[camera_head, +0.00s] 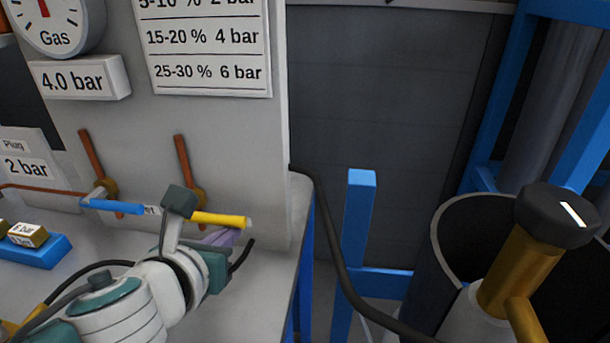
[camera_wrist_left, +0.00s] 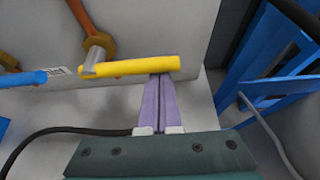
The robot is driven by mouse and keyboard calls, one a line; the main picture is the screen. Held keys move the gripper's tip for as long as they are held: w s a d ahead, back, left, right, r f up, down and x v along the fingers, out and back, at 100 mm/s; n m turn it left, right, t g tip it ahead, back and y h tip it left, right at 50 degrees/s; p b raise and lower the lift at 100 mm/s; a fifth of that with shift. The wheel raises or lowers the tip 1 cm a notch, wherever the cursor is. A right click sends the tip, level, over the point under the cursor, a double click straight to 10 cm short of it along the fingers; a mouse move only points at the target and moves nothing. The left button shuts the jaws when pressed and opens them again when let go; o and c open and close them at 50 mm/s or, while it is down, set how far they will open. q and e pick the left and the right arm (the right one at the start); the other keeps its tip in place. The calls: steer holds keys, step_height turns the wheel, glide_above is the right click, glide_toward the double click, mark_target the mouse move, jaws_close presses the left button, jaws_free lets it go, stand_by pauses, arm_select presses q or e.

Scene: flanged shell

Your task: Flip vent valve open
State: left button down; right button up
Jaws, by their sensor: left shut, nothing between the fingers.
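A valve with a yellow lever handle (camera_head: 222,220) sits on the grey panel, under a copper pipe. The handle also shows in the wrist view (camera_wrist_left: 130,66), lying nearly level, across the line of the pipe. A small white label (camera_head: 152,210) left of it is partly hidden; I cannot read it fully. My left gripper (camera_head: 226,238) is shut and empty, its purple fingers also showing in the wrist view (camera_wrist_left: 161,80). The fingertips are just below the handle, near its free right end; I cannot tell whether they touch it. My right gripper is not in view.
A second valve with a blue handle (camera_head: 112,207) is left of the yellow one. A blue block (camera_head: 38,250) lies on the bench at far left. A black hose (camera_head: 335,250) runs past the bench's right edge toward a dark vessel (camera_head: 448,235) with a gold, black-capped fitting (camera_head: 520,265).

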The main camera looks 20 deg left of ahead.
arm_select(q)
steer(key=shift+r+n+p, duration=0.3)
steer(key=shift+r+p, duration=0.15)
steer(key=shift+r+n+h+p, duration=0.4)
steer(key=shift+r+h+p, duration=0.1)
steer(key=shift+r+h, duration=0.1)
steer(key=s+a+r+n+t+h+b, duration=0.1)
steer(key=a+r+n+t+h+b, duration=0.4)
steer(key=n, duration=0.6)
steer(key=shift+s+a+r+h, duration=0.3)
steer(key=shift+a+r+h, duration=0.2)
steer(key=shift+a+r, duration=0.4)
steer(key=shift+n, duration=0.3)
